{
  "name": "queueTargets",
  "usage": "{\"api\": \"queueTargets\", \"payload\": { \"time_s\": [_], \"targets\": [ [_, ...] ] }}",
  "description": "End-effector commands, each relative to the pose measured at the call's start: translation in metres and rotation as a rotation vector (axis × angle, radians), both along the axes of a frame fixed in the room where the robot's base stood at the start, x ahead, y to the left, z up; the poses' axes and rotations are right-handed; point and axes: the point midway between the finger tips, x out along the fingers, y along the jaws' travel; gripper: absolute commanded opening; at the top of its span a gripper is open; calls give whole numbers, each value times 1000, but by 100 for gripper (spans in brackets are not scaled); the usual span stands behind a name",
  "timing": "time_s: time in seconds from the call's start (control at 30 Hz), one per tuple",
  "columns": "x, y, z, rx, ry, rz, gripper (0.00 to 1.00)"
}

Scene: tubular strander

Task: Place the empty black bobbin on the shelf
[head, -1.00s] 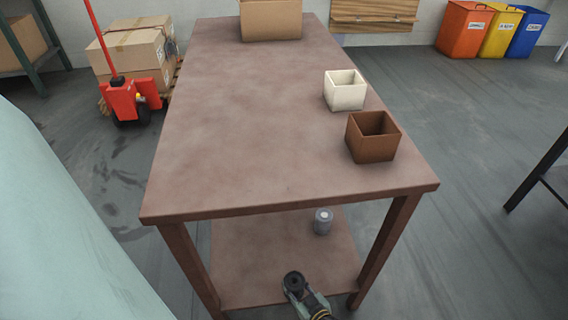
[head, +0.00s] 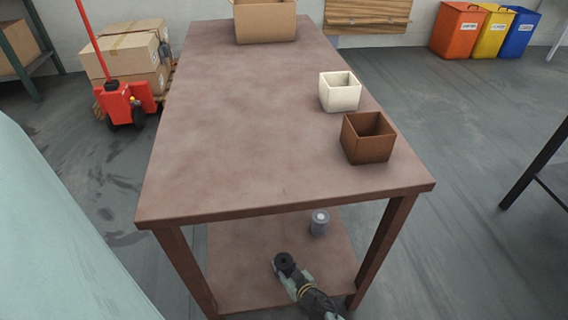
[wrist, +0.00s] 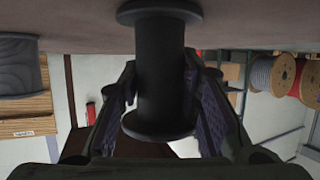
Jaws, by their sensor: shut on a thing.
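The black bobbin (head: 284,259) is held over the front part of the table's lower shelf (head: 238,270) in the head view. My gripper (head: 291,271) reaches in from the front right and is shut on it. In the wrist view the black bobbin (wrist: 160,70) stands between the fingers of my gripper (wrist: 163,88), gripped around its core. That view looks inverted, with the shelf surface (wrist: 85,22) along the top. The bobbin's far flange overlaps this surface; I cannot tell whether it touches.
A grey bobbin (head: 319,222) stands farther back on the lower shelf, right of mine. The table top (head: 230,150) overhangs the shelf behind, with legs at both front corners. It carries a brown box (head: 366,146), a cream box (head: 340,98) and a cardboard box (head: 265,26). The shelf's left side is clear.

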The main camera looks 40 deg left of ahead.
Motion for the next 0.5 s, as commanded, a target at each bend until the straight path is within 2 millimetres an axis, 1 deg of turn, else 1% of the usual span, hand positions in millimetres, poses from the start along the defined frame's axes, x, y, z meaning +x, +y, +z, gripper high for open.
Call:
{"api": "queueTargets", "payload": {
  "time_s": [0.13, 0.27, 0.3, 0.5],
  "targets": [
    [0, 0, 0, 0, 0, 0, 4],
    [0, 0, -4, 0, 0, 0, 4],
    [0, 0, -2, 0, 0, 0, 34],
    [0, 0, -2, 0, 0, 1, 47]
  ]
}}
